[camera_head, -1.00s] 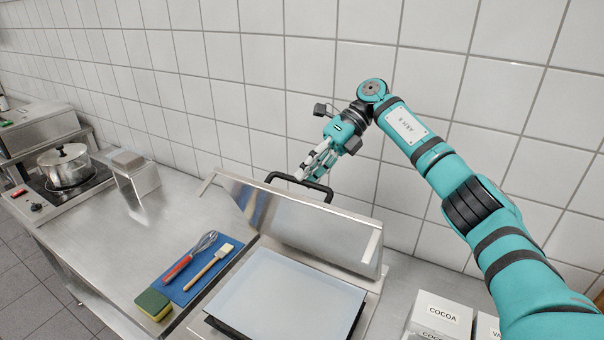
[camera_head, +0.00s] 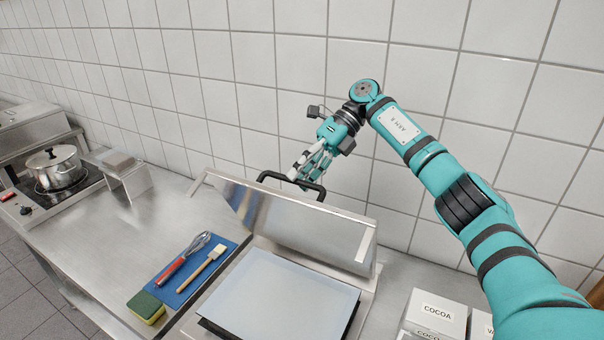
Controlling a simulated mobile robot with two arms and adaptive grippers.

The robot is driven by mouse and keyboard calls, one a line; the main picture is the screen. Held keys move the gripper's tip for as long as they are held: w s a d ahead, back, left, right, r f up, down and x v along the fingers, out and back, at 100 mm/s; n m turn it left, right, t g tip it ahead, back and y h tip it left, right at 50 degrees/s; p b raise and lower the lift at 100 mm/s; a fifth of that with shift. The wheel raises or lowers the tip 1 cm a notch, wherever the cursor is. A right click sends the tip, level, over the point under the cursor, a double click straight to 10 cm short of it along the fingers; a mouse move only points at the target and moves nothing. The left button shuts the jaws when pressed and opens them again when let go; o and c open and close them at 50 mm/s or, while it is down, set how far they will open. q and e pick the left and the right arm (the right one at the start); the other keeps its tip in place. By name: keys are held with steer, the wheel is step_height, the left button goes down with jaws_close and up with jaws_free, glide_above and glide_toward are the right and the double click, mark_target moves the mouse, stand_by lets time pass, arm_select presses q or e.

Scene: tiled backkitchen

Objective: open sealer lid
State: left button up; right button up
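The sealer's metal lid (camera_head: 300,228) is raised, tilted back toward the tiled wall. Its dark handle (camera_head: 268,175) runs along the top edge. Below and in front of it is the sealer's pale flat bed (camera_head: 282,295), uncovered. My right gripper (camera_head: 307,174) is at the handle, with its fingers pointing down and left over the handle's right part. Whether the fingers are closed around the handle or only beside it cannot be told. My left gripper is not in view.
Left of the sealer, a whisk (camera_head: 185,257) and a brush (camera_head: 205,267) lie on a blue mat (camera_head: 224,251), with a sponge (camera_head: 146,306) in front. A pot (camera_head: 55,167) stands on a hob at far left. Boxes marked cocoa (camera_head: 437,310) stand at right. The counter's left middle is clear.

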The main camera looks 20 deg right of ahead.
steer(key=s+v, duration=0.1)
steer(key=v, duration=0.6)
steer(key=shift+w, duration=0.5)
steer(key=shift+d+r, duration=0.15)
steer(key=shift+d, duration=0.05)
